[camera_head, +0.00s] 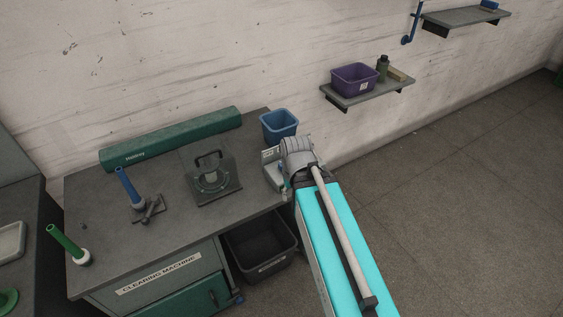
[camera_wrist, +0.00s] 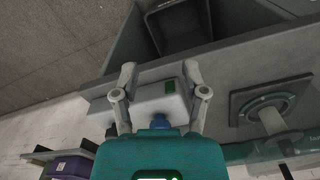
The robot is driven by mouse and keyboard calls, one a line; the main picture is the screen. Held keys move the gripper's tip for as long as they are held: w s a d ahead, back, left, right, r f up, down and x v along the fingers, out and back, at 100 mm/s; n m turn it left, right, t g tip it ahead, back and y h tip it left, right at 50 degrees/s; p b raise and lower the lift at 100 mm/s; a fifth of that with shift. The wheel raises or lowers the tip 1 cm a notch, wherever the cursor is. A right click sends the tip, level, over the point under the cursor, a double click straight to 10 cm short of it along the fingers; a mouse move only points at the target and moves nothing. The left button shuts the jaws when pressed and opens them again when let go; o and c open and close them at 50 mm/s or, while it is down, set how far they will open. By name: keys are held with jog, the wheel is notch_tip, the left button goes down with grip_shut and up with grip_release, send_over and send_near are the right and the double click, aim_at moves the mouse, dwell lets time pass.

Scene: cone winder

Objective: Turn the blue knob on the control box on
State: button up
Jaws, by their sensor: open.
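The control box (camera_wrist: 150,103) is a light grey box at the edge of the grey table. In the wrist view it lies beneath my gripper (camera_wrist: 158,72), whose two fingers are spread apart and empty, one toward each end of the box. The blue knob (camera_wrist: 160,122) shows on the box close to my gripper's teal body, which partly hides it. A green patch (camera_wrist: 171,86) sits on the box near the fingertips. In the head view the control box (camera_head: 270,157) is partly hidden by my wrist, and the knob cannot be made out for certain.
A blue bin (camera_head: 279,125) stands behind the control box. A square grey device with a handle (camera_head: 212,180) stands to its left on the table (camera_head: 110,205). A dark bin (camera_head: 262,262) sits below the table edge. The floor at right is clear.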

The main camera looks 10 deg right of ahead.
jog(key=o, duration=0.4)
jog(key=shift+w+r, duration=0.1)
jog(key=shift+o, duration=0.2)
jog(key=shift+w+r+p, duration=0.2)
jog(key=shift+w+p, duration=0.05)
jog(key=shift+p, duration=0.05)
jog(key=w+r+n+p, duration=1.1)
jog(key=w+n, duration=0.1)
jog(key=w, duration=0.3)
jog(key=shift+w+d+n, duration=0.2)
jog(key=shift+d+n, duration=0.1)
jog(key=shift+d, duration=0.15)
jog(key=shift+f, duration=0.25)
notch_tip(320, 180, down, 13)
jog(key=b, duration=1.4)
jog(key=shift+f, duration=0.2)
